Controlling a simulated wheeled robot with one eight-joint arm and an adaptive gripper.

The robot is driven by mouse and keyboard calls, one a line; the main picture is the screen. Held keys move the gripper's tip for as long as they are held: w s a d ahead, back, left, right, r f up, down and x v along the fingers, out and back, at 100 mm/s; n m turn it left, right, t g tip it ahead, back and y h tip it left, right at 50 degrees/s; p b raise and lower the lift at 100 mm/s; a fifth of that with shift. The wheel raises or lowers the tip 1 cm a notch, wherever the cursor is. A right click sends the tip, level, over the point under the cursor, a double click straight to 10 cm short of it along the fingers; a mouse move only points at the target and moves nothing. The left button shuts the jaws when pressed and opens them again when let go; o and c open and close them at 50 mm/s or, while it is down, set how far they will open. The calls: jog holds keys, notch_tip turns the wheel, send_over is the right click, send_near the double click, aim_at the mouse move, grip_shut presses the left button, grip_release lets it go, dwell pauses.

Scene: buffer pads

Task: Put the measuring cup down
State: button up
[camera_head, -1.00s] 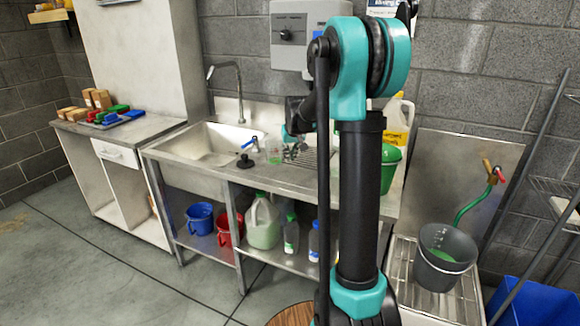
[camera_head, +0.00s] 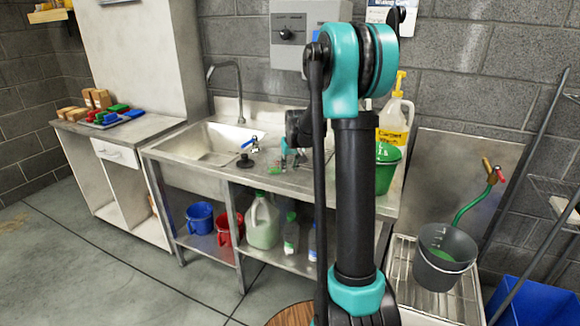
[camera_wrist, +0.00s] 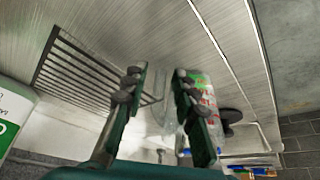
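My gripper (camera_wrist: 158,76) points toward the steel counter, its two dark green fingers apart by a gap. A clear measuring cup (camera_wrist: 202,88) with red markings and some green shows in the wrist view, partly behind the right finger. A pale, see-through part lies between the fingers and looks like its handle; I cannot tell whether both fingers press on it. In the head view my gripper (camera_head: 285,154) is low over the counter right of the sink, partly hidden by my arm. The cup is hard to make out there, as is whether its base touches the counter.
The steel counter (camera_head: 215,174) has a sink (camera_head: 205,146) at left, a black plug (camera_head: 245,162) and a drain grille (camera_wrist: 85,70). A green bucket (camera_head: 386,172) and a yellow-labelled jug (camera_head: 396,118) stand at right. Coloured things lie beyond the sink.

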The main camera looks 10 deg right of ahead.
jog(key=v, duration=1.2)
jog(key=s+f, duration=0.6)
jog(key=s, duration=0.5)
jog(key=s+a+f, duration=0.1)
jog(key=s+f, duration=0.5)
jog(key=s, duration=0.5)
jog(key=s+f, duration=0.5)
jog(key=s, duration=0.6)
jog(key=shift+a+f+g, duration=0.25)
jog(key=shift+f+g, duration=0.15)
